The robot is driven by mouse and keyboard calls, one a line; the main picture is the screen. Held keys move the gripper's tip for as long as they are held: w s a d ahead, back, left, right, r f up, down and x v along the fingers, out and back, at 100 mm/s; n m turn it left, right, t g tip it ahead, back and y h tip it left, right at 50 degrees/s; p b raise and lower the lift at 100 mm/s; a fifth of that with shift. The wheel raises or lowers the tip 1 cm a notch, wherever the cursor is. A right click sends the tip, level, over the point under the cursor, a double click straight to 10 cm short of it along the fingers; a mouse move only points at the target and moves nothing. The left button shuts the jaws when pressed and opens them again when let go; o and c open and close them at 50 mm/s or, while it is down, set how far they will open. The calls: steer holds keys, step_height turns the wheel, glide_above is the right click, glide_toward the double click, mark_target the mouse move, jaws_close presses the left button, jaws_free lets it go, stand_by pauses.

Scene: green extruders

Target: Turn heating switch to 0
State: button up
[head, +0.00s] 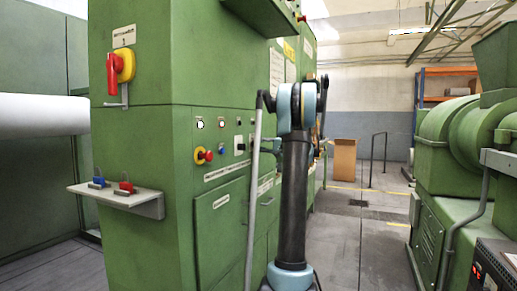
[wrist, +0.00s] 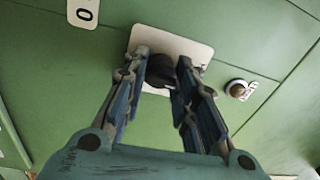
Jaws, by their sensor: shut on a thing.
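In the wrist view, a dark rotary switch knob (wrist: 160,74) stands on a pale plate (wrist: 172,42) on the green cabinet. My gripper (wrist: 163,67) has its two fingers on either side of the knob, shut on it. The fingers cover parts of the knob, so its pointer direction cannot be told.
In the wrist view, a small round button (wrist: 237,88) is right of the plate. In the head view, a red knob on yellow (head: 204,155), a red-yellow main switch (head: 119,70) and a shelf with padlocks (head: 138,198) are on the cabinet. The aisle floor (head: 385,240) is clear.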

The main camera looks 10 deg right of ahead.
steer(key=shift+f+n, duration=0.2)
steer(key=shift+n, duration=0.5)
steer(key=o, duration=1)
steer(key=shift+o, duration=0.2)
steer(key=v, duration=1.2)
